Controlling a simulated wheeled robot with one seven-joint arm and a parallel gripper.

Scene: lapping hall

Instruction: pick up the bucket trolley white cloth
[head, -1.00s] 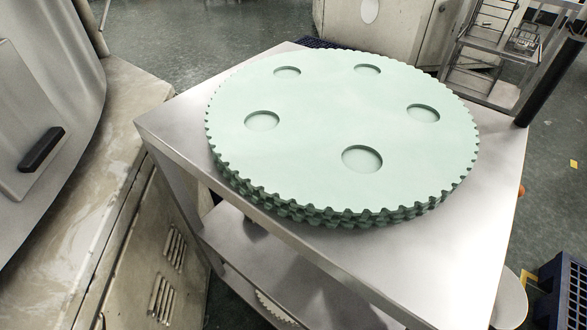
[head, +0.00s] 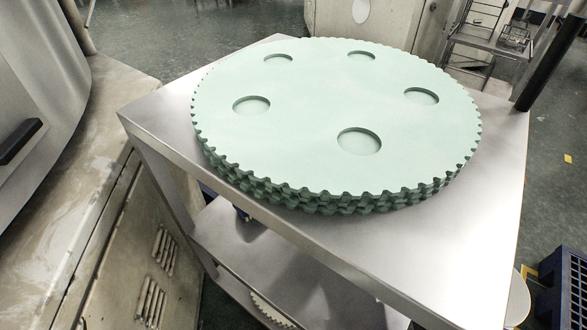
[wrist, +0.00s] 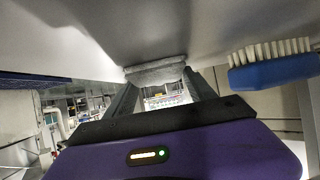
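In the wrist view, a folded light-grey cloth (wrist: 155,73) lies against a smooth pale surface, at the far end of my gripper's fingers. My gripper (wrist: 160,88) has its two dark fingers apart, with a clear gap between them showing the hall beyond. The cloth spans about the width of that gap at the fingertips. I cannot tell whether the fingers touch it. Neither the cloth nor my gripper shows in the head view.
A blue brush with pale bristles (wrist: 275,66) is right of the cloth. In the head view, a metal trolley (head: 440,255) carries stacked green toothed discs (head: 330,110), with a shelf below. A beige machine cabinet (head: 130,230) stands close at left; a blue crate (head: 565,285) is at lower right.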

